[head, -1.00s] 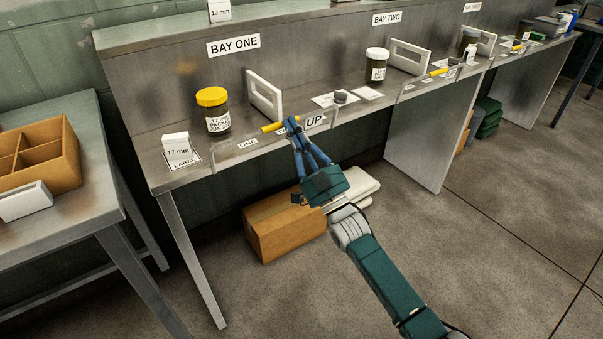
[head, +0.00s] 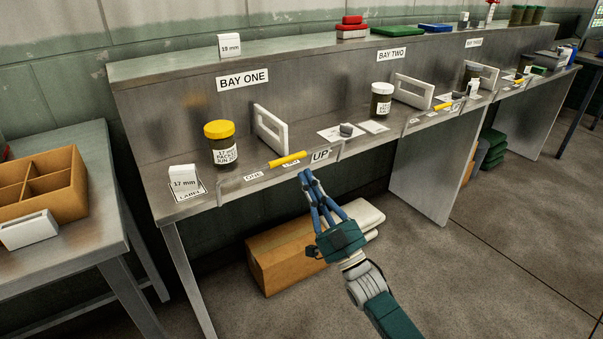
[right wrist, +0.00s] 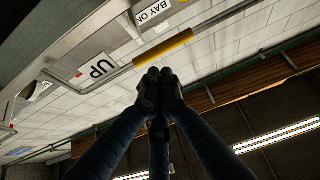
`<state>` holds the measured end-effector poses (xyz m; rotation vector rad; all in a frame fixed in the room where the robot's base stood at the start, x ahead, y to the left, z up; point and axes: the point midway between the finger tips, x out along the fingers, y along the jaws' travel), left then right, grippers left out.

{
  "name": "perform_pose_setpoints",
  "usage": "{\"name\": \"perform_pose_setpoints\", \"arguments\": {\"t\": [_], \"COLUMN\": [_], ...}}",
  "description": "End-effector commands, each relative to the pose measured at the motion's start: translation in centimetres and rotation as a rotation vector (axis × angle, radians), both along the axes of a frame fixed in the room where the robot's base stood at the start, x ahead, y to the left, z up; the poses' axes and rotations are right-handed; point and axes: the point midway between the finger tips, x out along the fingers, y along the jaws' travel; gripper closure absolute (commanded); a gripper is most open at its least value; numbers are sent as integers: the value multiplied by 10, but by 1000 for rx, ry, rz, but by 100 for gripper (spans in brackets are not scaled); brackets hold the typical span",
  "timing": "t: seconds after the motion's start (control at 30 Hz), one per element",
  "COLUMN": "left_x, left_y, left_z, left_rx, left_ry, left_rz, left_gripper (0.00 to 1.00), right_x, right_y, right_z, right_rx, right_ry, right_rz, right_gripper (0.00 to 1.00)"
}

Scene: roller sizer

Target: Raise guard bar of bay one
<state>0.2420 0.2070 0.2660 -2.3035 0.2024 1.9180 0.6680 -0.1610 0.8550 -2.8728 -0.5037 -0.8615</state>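The guard bar of bay one is a thin rod with a yellow sleeve (head: 287,160). It runs along the front edge of the bench below the "BAY ONE" sign (head: 243,79), next to small labels and an "UP" label (head: 320,155). In the right wrist view the yellow sleeve (right wrist: 163,47) lies just beyond my fingertips. My right gripper (head: 306,175) is just below and in front of the sleeve, apart from it in the picture. Its fingertips (right wrist: 158,80) are together with nothing seen between them. My left gripper is not in view.
A yellow-lidded jar (head: 222,144), a "17 mm" card (head: 183,180) and a white upright frame (head: 270,130) stand on the bench in bay one. A cardboard box (head: 285,258) lies on the floor below. A side table (head: 85,150) stands at left.

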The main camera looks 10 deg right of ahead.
Motion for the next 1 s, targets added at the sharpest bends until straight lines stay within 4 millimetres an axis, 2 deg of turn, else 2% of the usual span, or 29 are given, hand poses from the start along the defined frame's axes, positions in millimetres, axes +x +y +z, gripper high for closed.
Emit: {"name": "perform_pose_setpoints", "arguments": {"t": [0.03,0.2,0.4,0.9,1.0], "left_x": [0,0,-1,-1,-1], "left_y": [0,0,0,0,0], "left_z": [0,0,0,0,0], "left_rx": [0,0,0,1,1], "left_ry": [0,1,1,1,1], "left_rz": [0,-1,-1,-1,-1], "left_gripper": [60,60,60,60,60], "right_x": [-10,-36,-51,-54,-51], "right_y": [-3,-12,-19,-19,-19], "right_z": [-7,-24,-34,-36,-48], "right_rx": [-1,-1,0,1,-6], "right_ry": [2,0,-3,-4,32], "right_rz": [1,1,0,1,-7], "right_gripper": [100,100,100,100,100]}}
